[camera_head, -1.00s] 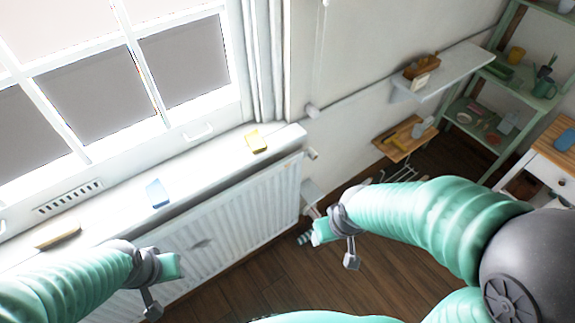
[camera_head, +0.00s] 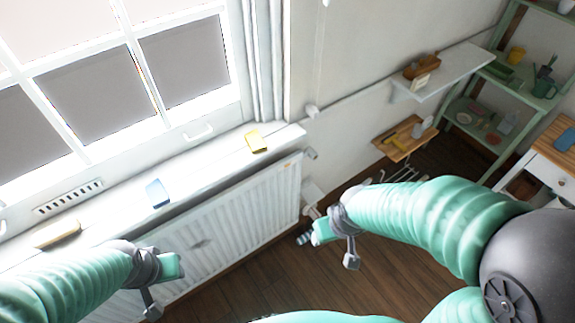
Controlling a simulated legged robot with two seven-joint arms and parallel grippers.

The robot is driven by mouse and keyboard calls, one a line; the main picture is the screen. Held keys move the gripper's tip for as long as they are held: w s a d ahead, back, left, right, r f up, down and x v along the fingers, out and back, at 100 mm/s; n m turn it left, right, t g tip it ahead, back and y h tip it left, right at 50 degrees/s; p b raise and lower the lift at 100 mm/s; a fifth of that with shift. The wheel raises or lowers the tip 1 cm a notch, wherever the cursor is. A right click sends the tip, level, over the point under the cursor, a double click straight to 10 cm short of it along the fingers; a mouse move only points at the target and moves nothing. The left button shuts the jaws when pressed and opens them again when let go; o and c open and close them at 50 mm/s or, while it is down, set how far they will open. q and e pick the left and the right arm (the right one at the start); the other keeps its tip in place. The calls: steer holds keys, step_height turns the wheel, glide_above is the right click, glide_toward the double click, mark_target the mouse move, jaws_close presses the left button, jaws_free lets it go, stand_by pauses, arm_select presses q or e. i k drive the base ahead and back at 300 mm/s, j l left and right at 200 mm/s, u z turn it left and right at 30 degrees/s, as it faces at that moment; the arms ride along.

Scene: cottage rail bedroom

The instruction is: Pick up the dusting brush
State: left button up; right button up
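A tan, elongated block that looks like the dusting brush (camera_head: 57,234) lies on the white windowsill at the far left; its bristles cannot be made out clearly. My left gripper (camera_head: 162,288) is to the right of it and nearer to me, in front of the radiator, with its fingers apart and nothing between them. My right gripper (camera_head: 336,248) is over the floor to the right of the radiator, also with its fingers apart and empty. Neither gripper touches the brush.
A blue block (camera_head: 157,193) and a yellow block (camera_head: 256,142) lie farther right on the windowsill (camera_head: 205,170). The white radiator (camera_head: 235,215) stands below the sill. A wall shelf (camera_head: 455,70), a green shelf unit (camera_head: 482,132) and a white cabinet (camera_head: 545,172) are at the right.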

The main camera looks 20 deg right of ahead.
mark_target(42, 240)
steer(key=u, duration=1.45)
